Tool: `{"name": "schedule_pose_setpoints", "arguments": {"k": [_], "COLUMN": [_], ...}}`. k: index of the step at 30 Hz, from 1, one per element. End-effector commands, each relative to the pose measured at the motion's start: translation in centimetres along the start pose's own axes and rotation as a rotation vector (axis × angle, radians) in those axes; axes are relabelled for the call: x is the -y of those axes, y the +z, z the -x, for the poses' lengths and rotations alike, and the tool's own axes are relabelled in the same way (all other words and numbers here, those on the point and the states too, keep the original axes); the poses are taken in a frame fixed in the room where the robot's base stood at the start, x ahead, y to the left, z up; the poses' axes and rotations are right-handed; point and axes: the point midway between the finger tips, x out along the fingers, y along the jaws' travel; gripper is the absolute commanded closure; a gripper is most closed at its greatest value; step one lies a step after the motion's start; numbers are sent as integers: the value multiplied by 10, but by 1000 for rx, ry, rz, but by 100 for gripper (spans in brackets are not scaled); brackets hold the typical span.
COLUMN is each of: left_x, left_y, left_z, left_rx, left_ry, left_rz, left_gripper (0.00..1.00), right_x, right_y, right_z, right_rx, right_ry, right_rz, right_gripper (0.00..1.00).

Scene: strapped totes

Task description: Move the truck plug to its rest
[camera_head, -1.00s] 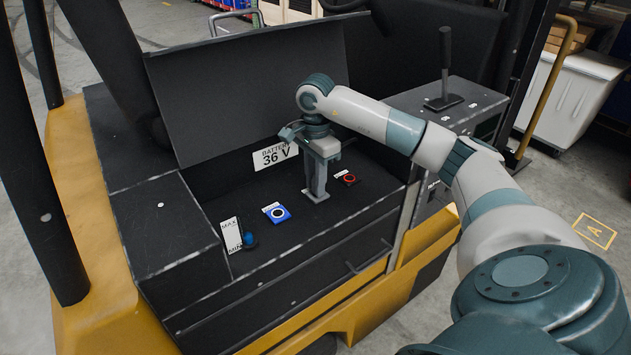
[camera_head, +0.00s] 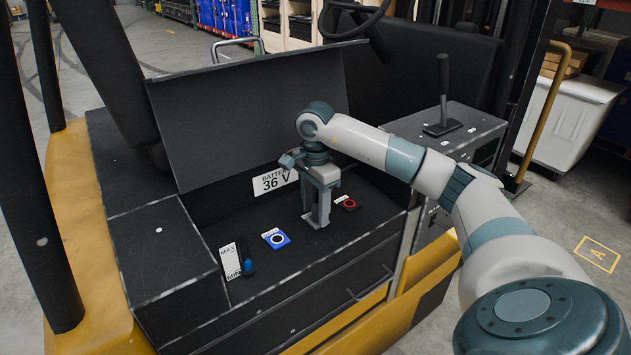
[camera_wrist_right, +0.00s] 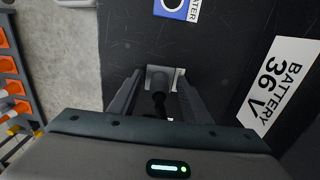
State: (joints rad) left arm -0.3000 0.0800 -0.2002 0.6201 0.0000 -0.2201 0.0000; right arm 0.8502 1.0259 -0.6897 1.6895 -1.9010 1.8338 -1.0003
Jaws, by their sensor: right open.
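My right gripper (camera_head: 317,208) points straight down over the black battery deck (camera_head: 300,255) of the truck. In the right wrist view its two fingers (camera_wrist_right: 160,92) stand apart. Between them is a grey block with a dark round stem (camera_wrist_right: 158,82), which looks like the truck plug. The fingers are on either side of it, and I cannot tell if they touch it. In the head view the plug is mostly hidden by the fingers; a grey foot shows at the deck. My left gripper is out of view.
A blue-ringed panel (camera_head: 276,239) lies left of the gripper and a red-ringed one (camera_head: 348,204) right. A white MAX/MIN gauge (camera_head: 230,261) is further left. The raised lid (camera_head: 245,115) and BATTERY 36 V sign (camera_head: 274,181) stand behind. A lever console (camera_head: 450,128) is at right.

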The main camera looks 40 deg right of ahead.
Motion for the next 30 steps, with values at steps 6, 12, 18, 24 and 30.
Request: {"name": "schedule_pose_setpoints", "arguments": {"k": [6, 12, 18, 24, 30], "left_x": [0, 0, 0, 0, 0], "left_y": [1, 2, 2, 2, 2], "left_z": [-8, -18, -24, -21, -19], "left_rx": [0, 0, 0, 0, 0], "left_ry": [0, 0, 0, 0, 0], "left_rz": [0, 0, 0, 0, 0], "left_gripper": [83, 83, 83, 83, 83], "right_x": [1, 1, 1, 1, 1], "right_y": [0, 0, 0, 0, -1], "right_z": [18, 48, 82, 108, 131], "right_rx": [0, 1, 0, -1, -1], "right_ry": [-4, -5, -6, -4, -5], "right_rz": [0, 0, -1, 0, -1], "right_gripper": [56, 56, 56, 56, 56]}}
